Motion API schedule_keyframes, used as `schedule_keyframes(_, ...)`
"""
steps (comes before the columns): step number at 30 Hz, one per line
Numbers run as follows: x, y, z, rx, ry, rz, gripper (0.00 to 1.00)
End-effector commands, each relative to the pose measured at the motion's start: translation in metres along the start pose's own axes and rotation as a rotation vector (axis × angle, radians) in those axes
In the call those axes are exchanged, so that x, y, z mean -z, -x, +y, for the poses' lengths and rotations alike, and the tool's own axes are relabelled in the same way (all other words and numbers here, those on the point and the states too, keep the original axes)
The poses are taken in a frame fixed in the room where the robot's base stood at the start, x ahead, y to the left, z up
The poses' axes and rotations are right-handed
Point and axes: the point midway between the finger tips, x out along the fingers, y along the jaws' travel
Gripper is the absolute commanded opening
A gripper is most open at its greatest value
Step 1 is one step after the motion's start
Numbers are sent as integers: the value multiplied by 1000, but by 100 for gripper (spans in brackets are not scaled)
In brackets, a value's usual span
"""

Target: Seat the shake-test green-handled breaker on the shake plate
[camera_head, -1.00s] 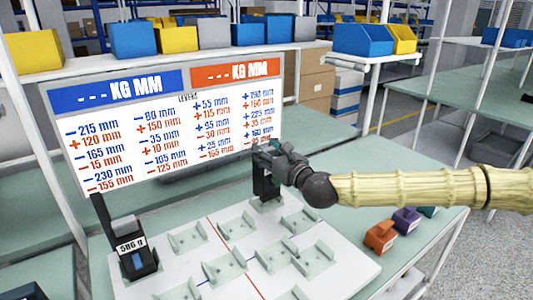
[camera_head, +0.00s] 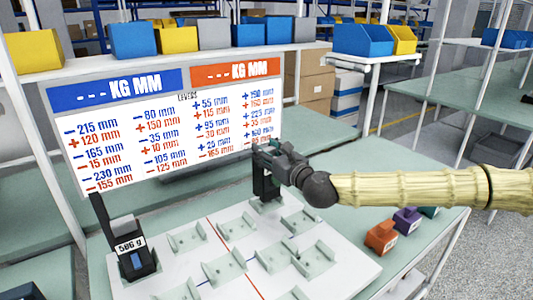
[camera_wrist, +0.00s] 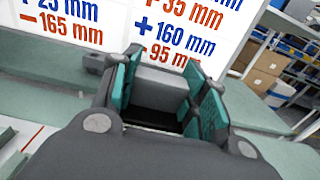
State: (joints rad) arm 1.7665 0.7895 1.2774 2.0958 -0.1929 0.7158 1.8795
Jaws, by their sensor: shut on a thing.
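My gripper (camera_head: 266,158) is at the back of the white plate (camera_head: 205,222), in front of the sign board. In the wrist view its teal-padded fingers (camera_wrist: 165,95) are shut on a grey block (camera_wrist: 160,88). A dark upright piece (camera_head: 266,186) shows below the fingers in the head view, low over the plate's back edge; I cannot tell whether it touches the plate. No green handle can be made out on the held block. The plate carries several pale, low-walled holders and thin red and blue lines.
A dark device with a gram readout (camera_head: 132,247) and a tall post stands at the plate's left. Orange (camera_head: 381,237), purple (camera_head: 407,220) and teal (camera_head: 429,211) labelled blocks sit on the table at right. The sign board (camera_head: 175,125) stands close behind my gripper.

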Motion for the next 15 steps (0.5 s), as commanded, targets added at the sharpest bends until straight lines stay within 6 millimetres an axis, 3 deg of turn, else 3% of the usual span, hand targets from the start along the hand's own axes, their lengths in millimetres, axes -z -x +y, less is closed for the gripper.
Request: schedule_keyframes(15, 3, 0, 0, 0, 0, -3, 0)
